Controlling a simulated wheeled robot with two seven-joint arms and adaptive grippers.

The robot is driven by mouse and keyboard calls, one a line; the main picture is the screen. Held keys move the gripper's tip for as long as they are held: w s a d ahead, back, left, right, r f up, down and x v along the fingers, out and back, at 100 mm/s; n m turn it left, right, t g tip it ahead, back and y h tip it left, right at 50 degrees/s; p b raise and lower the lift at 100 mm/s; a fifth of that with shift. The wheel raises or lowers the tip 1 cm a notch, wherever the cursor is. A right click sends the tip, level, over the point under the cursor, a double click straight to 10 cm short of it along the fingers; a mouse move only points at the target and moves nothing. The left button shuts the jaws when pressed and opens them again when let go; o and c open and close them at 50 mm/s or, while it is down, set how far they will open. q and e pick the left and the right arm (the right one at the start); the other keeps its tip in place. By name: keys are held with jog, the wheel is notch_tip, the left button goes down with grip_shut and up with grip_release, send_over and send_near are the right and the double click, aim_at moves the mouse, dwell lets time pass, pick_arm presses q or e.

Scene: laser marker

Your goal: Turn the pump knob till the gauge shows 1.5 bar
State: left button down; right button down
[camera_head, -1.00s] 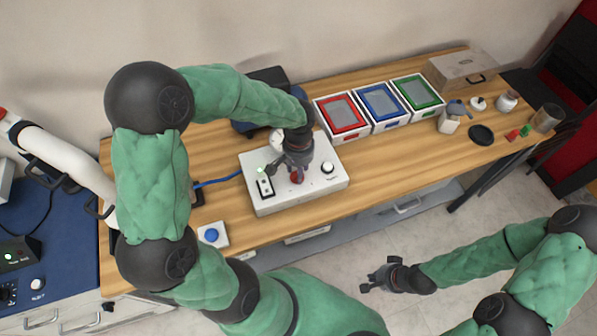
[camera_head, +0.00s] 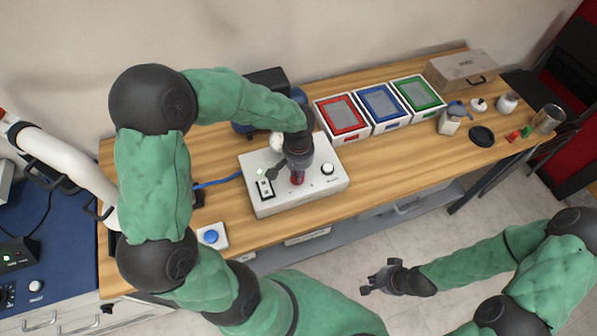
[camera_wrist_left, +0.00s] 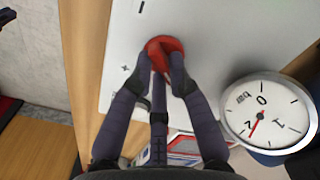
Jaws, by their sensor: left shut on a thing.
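The red pump knob (camera_head: 296,178) is on top of the white pump box (camera_head: 325,184). My left gripper (camera_head: 287,175) is over the box with its fingers shut on the knob. The left wrist view shows the red knob (camera_wrist_left: 160,44) between the fingertips (camera_wrist_left: 165,75), which partly hide it. The gauge (camera_wrist_left: 268,113) has a white dial marked 0, 1 and 2 bar. Its red needle lies between 1 and 2, close to the 2. My right gripper (camera_head: 372,280) is open and empty, in front of the table.
A blue button (camera_head: 211,236) is at the front left.

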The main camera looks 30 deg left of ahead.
pick_arm(q)
jog(key=n+b, duration=0.1)
jog(key=n, duration=0.2)
jog(key=shift+w+b, duration=0.1)
jog(key=shift+b, duration=0.3)
jog(key=shift+n+b, duration=0.6)
jog(key=shift+n, duration=0.9)
jog(key=c, duration=1.2)
grip_release()
jog(key=shift+r, duration=0.1)
notch_tip(320, 180, up, 12)
jog(key=shift+f, duration=0.1)
